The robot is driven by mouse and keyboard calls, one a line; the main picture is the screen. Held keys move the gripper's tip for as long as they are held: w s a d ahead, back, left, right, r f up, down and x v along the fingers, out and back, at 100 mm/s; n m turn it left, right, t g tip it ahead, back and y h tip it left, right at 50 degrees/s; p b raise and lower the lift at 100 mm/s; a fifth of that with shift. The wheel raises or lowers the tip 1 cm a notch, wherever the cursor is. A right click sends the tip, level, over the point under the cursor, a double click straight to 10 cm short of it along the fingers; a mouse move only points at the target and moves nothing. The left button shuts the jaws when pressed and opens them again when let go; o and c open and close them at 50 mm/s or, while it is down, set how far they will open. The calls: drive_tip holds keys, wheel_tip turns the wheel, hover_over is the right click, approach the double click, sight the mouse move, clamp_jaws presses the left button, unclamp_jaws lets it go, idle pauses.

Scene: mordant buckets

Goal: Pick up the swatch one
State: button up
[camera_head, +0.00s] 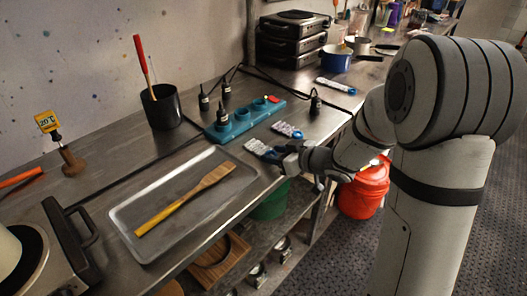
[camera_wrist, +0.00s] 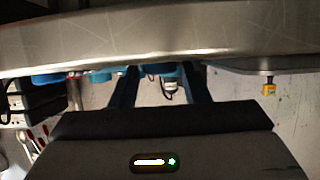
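Several small pale pieces with blue parts, which look like swatches, lie on the metal bench. The nearest swatch (camera_head: 257,146) is by the bench's front edge, a second (camera_head: 287,130) lies just behind it, and a third (camera_head: 336,86) is farther back. I cannot read which one is labelled one. My gripper (camera_head: 275,156) is low at the bench edge, close to the right end of the nearest swatch; I cannot tell whether it touches. In the wrist view my gripper's dark blue fingers (camera_wrist: 159,88) stand apart, and I see no swatch clearly between them.
A metal tray (camera_head: 150,250) holding a wooden spatula (camera_head: 190,197) lies to the left. A black cup (camera_head: 161,107) stands near the wall. A red bucket (camera_head: 364,192) is below the bench edge.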

drive_tip(key=c, duration=0.6)
